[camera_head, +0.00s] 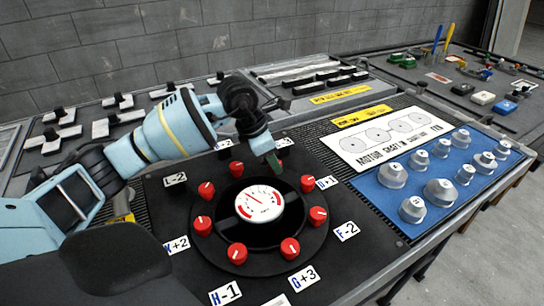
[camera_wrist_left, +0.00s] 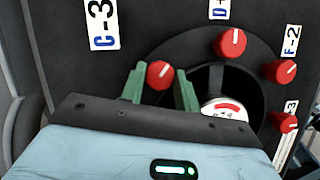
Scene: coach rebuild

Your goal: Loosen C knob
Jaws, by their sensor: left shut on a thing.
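The red C knob (camera_wrist_left: 160,74) sits on the black round dial plate, below the C-3 label (camera_wrist_left: 102,24) in the left wrist view. The green fingers of my left gripper (camera_wrist_left: 160,88) are on both sides of the knob and shut on it. In the head view my left gripper (camera_head: 274,163) reaches down to the far side of the dial ring, and its fingers mostly hide the C knob. My right gripper is not in view.
Several other red knobs, such as the D knob (camera_wrist_left: 230,43), ring a white gauge (camera_head: 259,203). A blue panel (camera_head: 380,198) with grey weights lies to the right. Black-handled blocks (camera_head: 116,101) stand behind.

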